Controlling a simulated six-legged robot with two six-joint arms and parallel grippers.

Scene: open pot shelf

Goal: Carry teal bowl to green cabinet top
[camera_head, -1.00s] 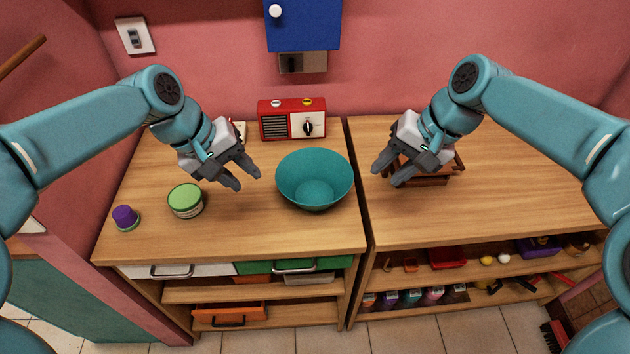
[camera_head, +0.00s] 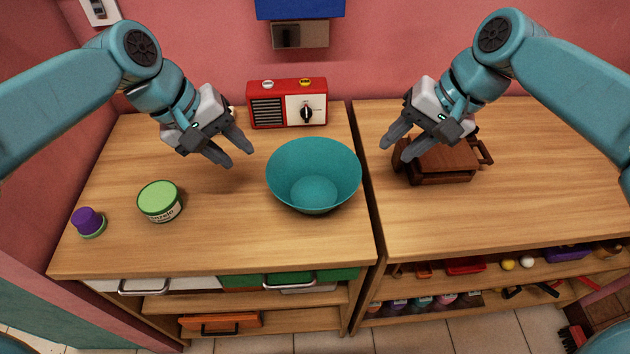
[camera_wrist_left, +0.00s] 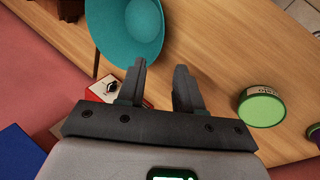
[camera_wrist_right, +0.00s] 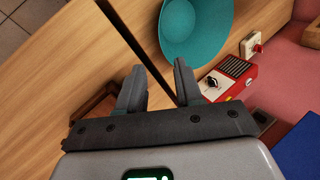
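The teal bowl (camera_head: 314,190) stands upright and looks empty on the left wooden cabinet top (camera_head: 215,235), near its right edge. It also shows in the left wrist view (camera_wrist_left: 128,30) and the right wrist view (camera_wrist_right: 192,32). My left gripper (camera_head: 238,156) is open and empty, to the left of the bowl and apart from it. My right gripper (camera_head: 400,147) is open and empty, to the right of the bowl and apart from it, in front of a brown wooden box. No green cabinet top is clearly visible; a green drawer front (camera_head: 340,276) shows below the left top.
A red radio (camera_head: 287,104) stands behind the bowl. A green-lidded jar (camera_head: 160,202) and a purple-capped item (camera_head: 88,221) stand at left. The brown box (camera_head: 442,164) sits on the right cabinet top (camera_head: 540,190), otherwise mostly clear. A narrow gap separates the cabinets.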

